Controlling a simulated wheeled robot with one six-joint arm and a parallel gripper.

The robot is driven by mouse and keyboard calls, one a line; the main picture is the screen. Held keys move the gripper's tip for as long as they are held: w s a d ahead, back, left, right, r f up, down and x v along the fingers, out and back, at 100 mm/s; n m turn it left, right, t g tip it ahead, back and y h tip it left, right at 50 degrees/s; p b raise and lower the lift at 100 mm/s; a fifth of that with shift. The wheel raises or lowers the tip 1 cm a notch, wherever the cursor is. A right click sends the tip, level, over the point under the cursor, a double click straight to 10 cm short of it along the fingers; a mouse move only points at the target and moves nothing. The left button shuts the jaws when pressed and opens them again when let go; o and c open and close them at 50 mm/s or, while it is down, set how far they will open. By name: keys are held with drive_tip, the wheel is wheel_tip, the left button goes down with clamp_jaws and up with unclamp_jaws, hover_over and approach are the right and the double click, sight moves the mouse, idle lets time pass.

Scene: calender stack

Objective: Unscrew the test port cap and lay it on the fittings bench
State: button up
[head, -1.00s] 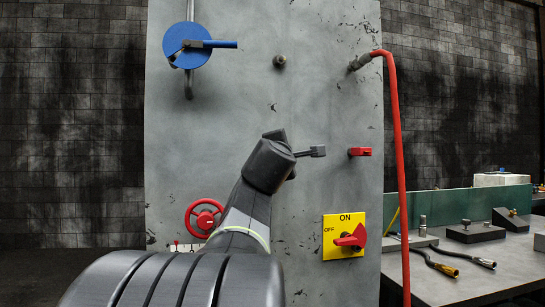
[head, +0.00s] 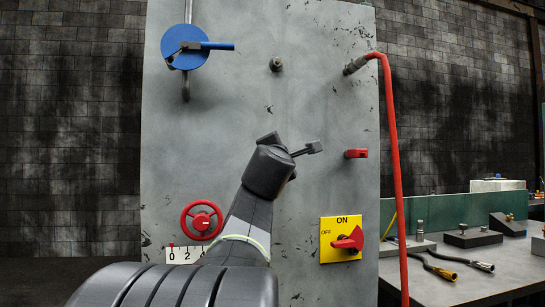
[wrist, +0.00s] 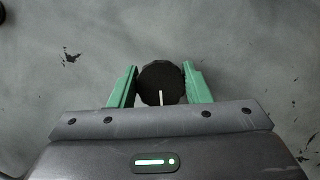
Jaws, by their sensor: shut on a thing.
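In the wrist view, my gripper (wrist: 160,88) has its two green fingers on either side of a dark, faceted round cap (wrist: 159,76) with a white line on its face. It is shut on the cap. The grey panel is behind it; I cannot tell whether the cap touches it. In the head view my wrist hides the fingers and the cap. A small metal stub (head: 276,64) stands out from the upper panel; I cannot tell whether it is the test port. The fittings bench (head: 425,285) is at the right with a grey top.
The panel (head: 300,105) carries a blue disc with a lever (head: 185,47), a red handwheel (head: 202,220), a red handle (head: 357,153) and a yellow switch plate (head: 331,252). A red hose (head: 395,150) hangs between panel and bench. Blocks and black cables lie on the bench.

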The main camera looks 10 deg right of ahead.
drive_tip(key=shift+n+b, duration=0.4)
drive_tip(key=shift+b, duration=0.15)
drive_tip(key=shift+n+t, duration=0.3)
drive_tip(key=shift+n+b, duration=0.4)
drive_tip(key=shift+b, duration=0.15)
drive_tip(key=shift+r, duration=0.15)
drive_tip(key=o, duration=1.1)
